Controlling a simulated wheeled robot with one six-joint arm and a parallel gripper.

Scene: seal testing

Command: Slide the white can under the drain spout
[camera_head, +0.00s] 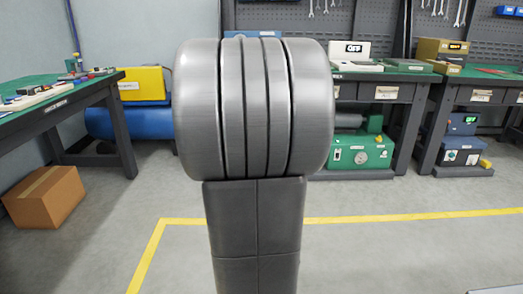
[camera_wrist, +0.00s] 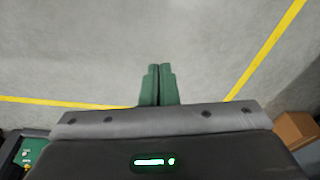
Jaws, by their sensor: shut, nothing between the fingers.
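My gripper (camera_wrist: 159,72) shows in the wrist view, its two green fingers together and shut over bare grey floor, with nothing between them. The gripper does not show in the head view, where a large grey part of my own arm fills the middle and hides what is behind it. I see no white can and no drain spout that I can make out in either view.
A green-topped bench (camera_head: 60,95) stands at left, with a cardboard box (camera_head: 44,197) on the floor below. Two more benches stand at the back right, one with a green machine (camera_head: 361,152) beneath. The floor inside the yellow line (camera_head: 420,215) looks clear.

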